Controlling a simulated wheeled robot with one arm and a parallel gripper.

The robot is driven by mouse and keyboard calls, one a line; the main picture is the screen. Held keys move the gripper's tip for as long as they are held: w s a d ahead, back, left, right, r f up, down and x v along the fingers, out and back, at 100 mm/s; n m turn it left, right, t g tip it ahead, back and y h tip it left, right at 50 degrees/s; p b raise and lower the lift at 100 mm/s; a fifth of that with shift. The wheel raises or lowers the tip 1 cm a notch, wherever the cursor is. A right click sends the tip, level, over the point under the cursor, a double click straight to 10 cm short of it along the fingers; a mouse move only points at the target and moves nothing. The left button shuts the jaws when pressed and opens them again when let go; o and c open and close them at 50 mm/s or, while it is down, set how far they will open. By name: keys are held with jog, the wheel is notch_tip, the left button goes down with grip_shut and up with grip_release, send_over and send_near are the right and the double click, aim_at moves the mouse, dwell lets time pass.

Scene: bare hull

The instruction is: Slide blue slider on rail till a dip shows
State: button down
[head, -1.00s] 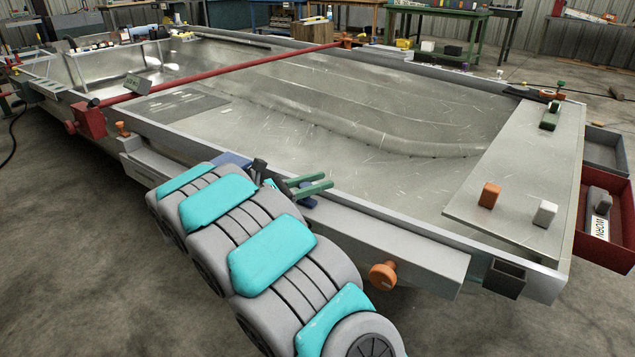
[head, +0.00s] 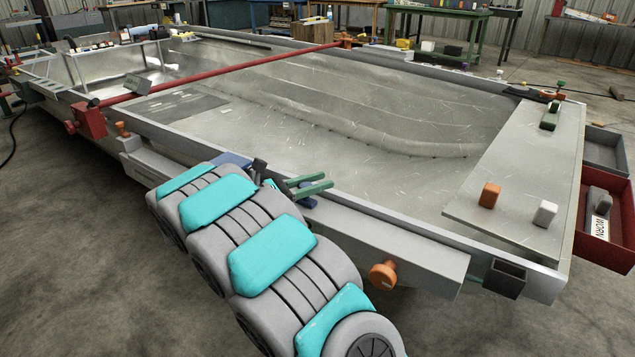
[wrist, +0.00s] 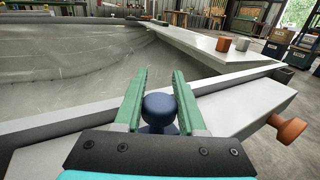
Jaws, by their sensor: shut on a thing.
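The blue slider's round knob (wrist: 159,108) stands between the green fingers of my gripper (wrist: 158,88) in the wrist view, and the fingers are shut on it. In the head view the green fingers of my gripper (head: 316,183) reach over the near edge of the hull, and my arm hides most of the slider. A blue piece (head: 232,159) shows just behind my arm there; I cannot tell if it belongs to the slider. The grey rail (head: 390,240) runs along the hull's near side. I see no dip in its visible part.
An orange knob (head: 382,275) sticks out near the rail's right end. A red bar (head: 220,74) crosses the hull on the left. Orange and white blocks (head: 489,195) stand on the flat panel at right. A red tray (head: 609,240) hangs beyond it.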

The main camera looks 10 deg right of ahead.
aim_at(335, 207)
jog(key=shift+s+d, duration=1.7)
jog(key=shift+s, duration=0.15)
jog(key=shift+c, duration=2.4)
grip_release()
jog(key=v, duration=0.8)
